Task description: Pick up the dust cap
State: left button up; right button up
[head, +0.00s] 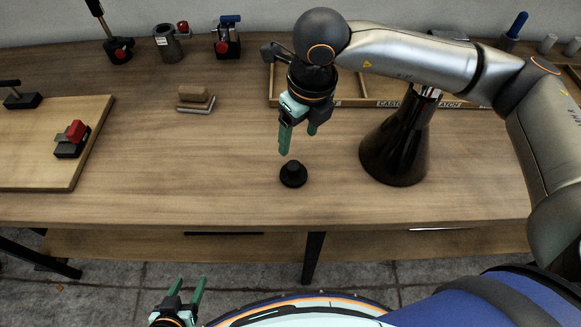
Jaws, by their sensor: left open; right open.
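A small black round cap with a raised knob, which looks like the dust cap (293,174), sits on the wooden bench near its front edge. My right gripper (298,142) points down with green fingers, open and empty, just above and behind the cap and apart from it. My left gripper (187,291) is low at the bottom of the view, in front of the bench, open and empty, with its green fingers pointing up.
A dark cone-shaped stand (397,150) is right of the cap under my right arm. A wooden tray (375,90) lies behind. A board (45,140) with a red-topped clamp (72,138) is at left. Wooden and grey blocks (195,97) lie mid-left. The bench left of the cap is clear.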

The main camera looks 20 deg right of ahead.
aim_at(294, 165)
jog(key=f, duration=0.3)
jog(key=shift+w+a+f, duration=0.15)
jog(key=shift+w+f, duration=0.05)
jog(key=shift+f, duration=0.1)
jog(key=shift+s+a+f+p, duration=0.1)
jog(key=shift+f+p, duration=0.25)
jog(key=shift+f, duration=1.05)
jog(key=shift+s+a+f+p, duration=0.1)
jog(key=shift+f+p, duration=0.25)
jog(key=shift+f, duration=1)
jog(key=shift+c, duration=0.2)
grip_shut()
